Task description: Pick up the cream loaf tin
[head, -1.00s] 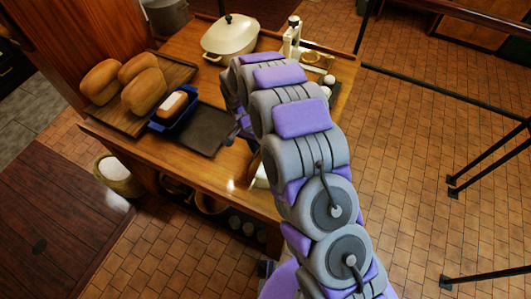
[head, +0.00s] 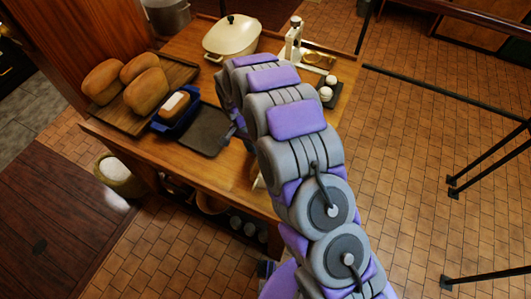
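A small pale cream edge (head: 258,182) shows at the table's near edge, beside my arm. It may be the cream loaf tin, but my arm covers nearly all of it and I cannot tell. My arm reaches forward over the table. A bit of purple and grey at the arm's far end (head: 238,122) shows beside the dark flat tray, probably part of my gripper. The fingertips are hidden behind the arm, so I cannot see whether they are open or hold anything.
A blue loaf tin (head: 166,129) with a loaf stands left of a dark flat tray (head: 206,130). Several loaves lie on a wooden board (head: 122,122). A lidded cream dish (head: 232,36) and a white scale (head: 293,42) stand at the back. The table (head: 190,165) is bare along its front.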

